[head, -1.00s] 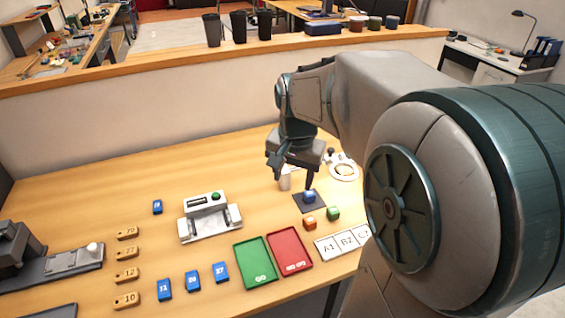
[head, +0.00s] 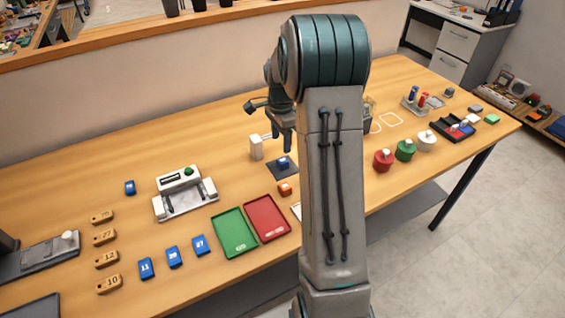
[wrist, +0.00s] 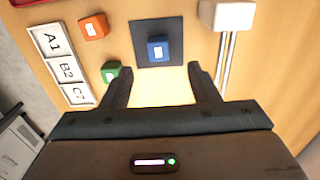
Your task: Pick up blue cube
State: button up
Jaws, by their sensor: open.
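The blue cube (head: 283,162) sits on a dark square mat (head: 276,171) on the wooden table, and its top shows a white label. In the wrist view the blue cube (wrist: 158,48) lies on the dark mat (wrist: 140,24), just beyond my fingertips and between their lines. My gripper (wrist: 158,75) is open and empty, with its two fingers apart. In the head view my gripper (head: 284,148) is above and near the cube, partly hidden by my own arm.
An orange cube (wrist: 95,27) and a green cube (wrist: 111,71) lie beside the mat. A white block with rods (wrist: 228,14) stands close on the other side. A label strip (wrist: 62,65), green tray (head: 235,232) and red tray (head: 267,217) are nearby.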

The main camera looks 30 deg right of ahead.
aim_at(283, 159)
jog(key=shift+s+d+f+p, duration=0.1)
jog(key=shift+f+p, duration=0.3)
jog(key=shift+f, duration=1.55)
jog(key=shift+d+f+p, duration=0.1)
jog(key=shift+f+p, duration=0.3)
jog(key=shift+f, duration=1.5)
jog(key=c, duration=1.1)
jog(key=shift+r, duration=0.1)
jog(key=shift+c, duration=0.2)
